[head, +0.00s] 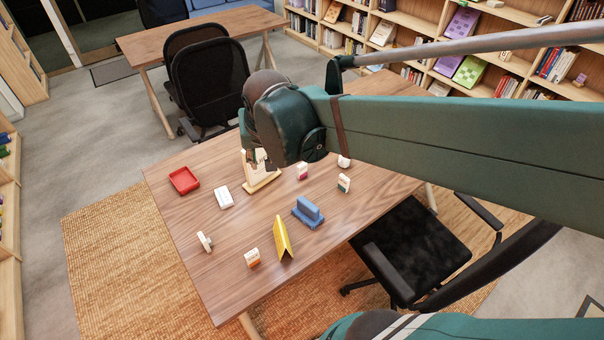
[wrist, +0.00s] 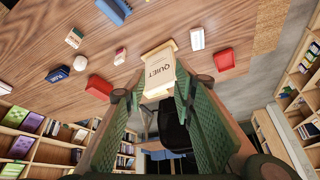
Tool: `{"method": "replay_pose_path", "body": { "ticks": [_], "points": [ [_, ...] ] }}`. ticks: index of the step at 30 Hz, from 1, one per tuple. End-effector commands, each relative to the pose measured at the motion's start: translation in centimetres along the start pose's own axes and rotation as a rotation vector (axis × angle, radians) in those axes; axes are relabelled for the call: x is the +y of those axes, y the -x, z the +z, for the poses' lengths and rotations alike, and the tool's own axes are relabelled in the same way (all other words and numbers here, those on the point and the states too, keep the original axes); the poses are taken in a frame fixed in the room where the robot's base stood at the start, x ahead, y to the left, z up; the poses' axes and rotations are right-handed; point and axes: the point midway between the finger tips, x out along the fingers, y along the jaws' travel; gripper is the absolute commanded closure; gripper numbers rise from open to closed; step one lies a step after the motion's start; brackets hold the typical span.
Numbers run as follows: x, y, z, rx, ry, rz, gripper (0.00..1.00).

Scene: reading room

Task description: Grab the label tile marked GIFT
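Several small pale label tiles with coloured ends stand or lie on the wooden table: one at left (head: 205,241), one orange-ended at front (head: 252,257), one with a pink-red end (head: 302,170) and one with a green end (head: 344,183). The wrist view shows pale tiles too, at upper left (wrist: 74,38) and near the sign (wrist: 120,55). No lettering on them is legible, so I cannot tell which says GIFT. My gripper (wrist: 158,84) looks open, its fingers apart and empty, near a wooden stand reading QUIET (wrist: 160,72). In the head view my arm mostly hides the gripper.
On the table (head: 190,285) are a red tray (head: 184,180), a white block (head: 223,196), a blue holder (head: 308,212) and a yellow folded card (head: 283,238). The wrist view also shows a red box (wrist: 98,87). A black chair (head: 415,250) stands at the right edge.

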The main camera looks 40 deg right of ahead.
Motion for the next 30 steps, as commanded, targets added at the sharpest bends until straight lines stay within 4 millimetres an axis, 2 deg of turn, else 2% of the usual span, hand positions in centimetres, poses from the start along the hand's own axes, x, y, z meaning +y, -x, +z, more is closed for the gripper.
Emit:
{"method": "replay_pose_path", "body": {
  "ticks": [15,30],
  "points": [
    [2.5,-6.8,-4.7,-0.043,-0.240,0.117,0.73],
    [5.7,-14.6,-8.0,-0.063,-0.476,0.240,0.73]
  ]
}}
